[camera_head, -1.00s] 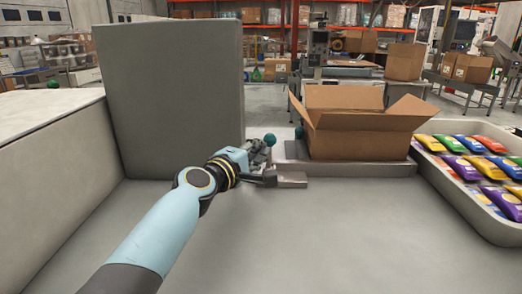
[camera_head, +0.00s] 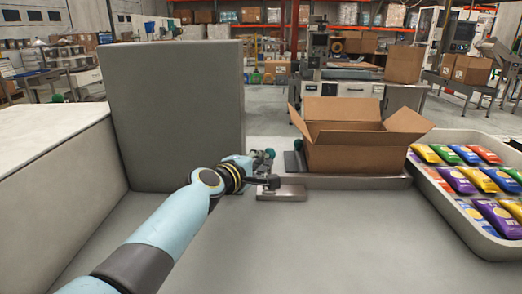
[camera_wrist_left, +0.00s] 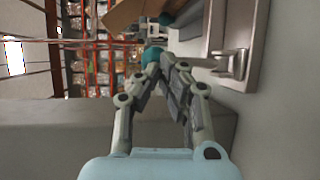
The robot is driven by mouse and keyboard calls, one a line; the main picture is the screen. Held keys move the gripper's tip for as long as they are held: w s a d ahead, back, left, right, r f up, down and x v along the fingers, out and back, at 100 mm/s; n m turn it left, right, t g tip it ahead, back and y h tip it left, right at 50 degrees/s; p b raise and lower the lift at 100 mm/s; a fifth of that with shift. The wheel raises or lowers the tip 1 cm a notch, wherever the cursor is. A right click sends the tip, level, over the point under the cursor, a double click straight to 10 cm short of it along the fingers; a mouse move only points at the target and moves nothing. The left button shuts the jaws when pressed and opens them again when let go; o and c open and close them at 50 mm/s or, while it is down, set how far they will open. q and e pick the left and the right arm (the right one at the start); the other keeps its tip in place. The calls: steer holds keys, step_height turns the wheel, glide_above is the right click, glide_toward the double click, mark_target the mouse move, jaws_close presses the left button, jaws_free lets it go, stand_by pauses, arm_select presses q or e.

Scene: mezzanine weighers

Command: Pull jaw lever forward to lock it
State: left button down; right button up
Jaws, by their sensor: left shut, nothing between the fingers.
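The knob (camera_head: 270,153) also shows just beyond the gripper in the head view. The lever's shaft is mostly hidden by the gripper. A second teal knob (camera_head: 298,145) stands by the carton. My right gripper is out of view.
An open cardboard carton (camera_head: 345,150) sits on a low metal platform (camera_head: 350,182) to the right. A tray (camera_head: 465,225) of colored pouches is at far right. The tall grey block (camera_head: 172,115) stands behind my left arm. The front middle of the table is clear.

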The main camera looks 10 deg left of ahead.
arm_select(q)
steer(key=w+g+p, duration=0.1)
steer(key=p, duration=0.1)
steer(key=r+p, duration=0.1)
steer(key=p, duration=0.1)
steer(key=shift+w+a+r+n+g+p, duration=0.2)
steer(key=shift+w+n+g+p, duration=0.1)
steer(key=shift+w+g+p, duration=0.1)
steer(key=shift+w+a+f+g+b, duration=0.2)
steer(key=shift+w+f+b, duration=0.1)
steer(key=shift+w, duration=0.35)
steer(key=shift+w+a+f+g+b, duration=0.1)
steer(key=shift+w+f+g+b, duration=0.15)
steer(key=shift+w, duration=0.4)
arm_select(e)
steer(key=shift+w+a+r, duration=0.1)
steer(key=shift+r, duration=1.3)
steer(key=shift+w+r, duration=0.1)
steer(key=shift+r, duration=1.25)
